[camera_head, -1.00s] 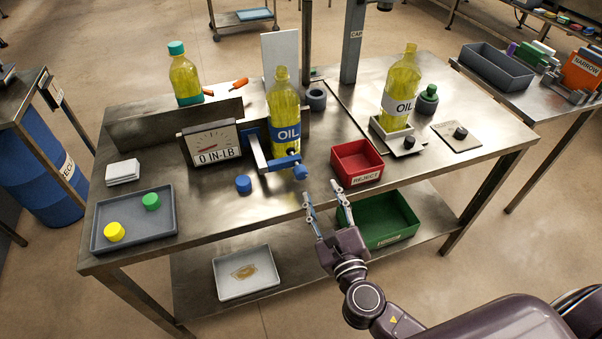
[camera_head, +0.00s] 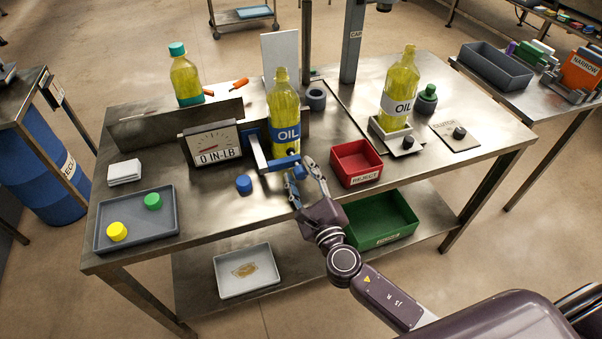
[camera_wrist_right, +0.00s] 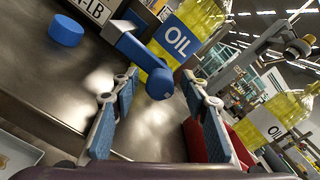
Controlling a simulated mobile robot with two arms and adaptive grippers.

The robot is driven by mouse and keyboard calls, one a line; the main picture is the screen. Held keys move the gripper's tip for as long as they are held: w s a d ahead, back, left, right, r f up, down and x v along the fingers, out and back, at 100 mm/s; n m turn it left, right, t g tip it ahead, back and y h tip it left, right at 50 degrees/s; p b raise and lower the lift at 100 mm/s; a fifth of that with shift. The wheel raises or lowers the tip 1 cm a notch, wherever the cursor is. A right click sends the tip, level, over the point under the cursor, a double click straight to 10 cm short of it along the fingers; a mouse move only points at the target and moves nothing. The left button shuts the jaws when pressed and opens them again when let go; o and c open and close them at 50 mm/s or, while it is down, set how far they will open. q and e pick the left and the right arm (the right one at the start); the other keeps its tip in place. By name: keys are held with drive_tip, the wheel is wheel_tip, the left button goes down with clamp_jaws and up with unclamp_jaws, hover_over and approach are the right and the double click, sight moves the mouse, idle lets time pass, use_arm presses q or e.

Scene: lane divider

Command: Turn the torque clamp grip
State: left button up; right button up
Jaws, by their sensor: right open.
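The torque clamp is a blue bar with a rounded blue grip (camera_head: 299,172) at its near end, in front of an oil bottle (camera_head: 284,112) standing at the clamp. A gauge (camera_head: 213,143) beside it reads 0 IN-LB. My right gripper (camera_head: 304,168) is open at the grip; one finger partly covers it in the head view. In the right wrist view the grip (camera_wrist_right: 160,82) shows ahead, between the two open fingers (camera_wrist_right: 158,92) and just beyond their tips. I cannot tell whether a finger touches it. My left gripper is not in view.
A red reject bin (camera_head: 356,163) stands close to the right of my gripper. A loose blue cap (camera_head: 243,184) lies to the left. A grey tray (camera_head: 136,236) holds a yellow and a green cap. Another oil bottle (camera_head: 399,86) stands at the right.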

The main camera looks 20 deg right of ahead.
clamp_jaws()
drive_tip(key=shift+m, duration=0.4)
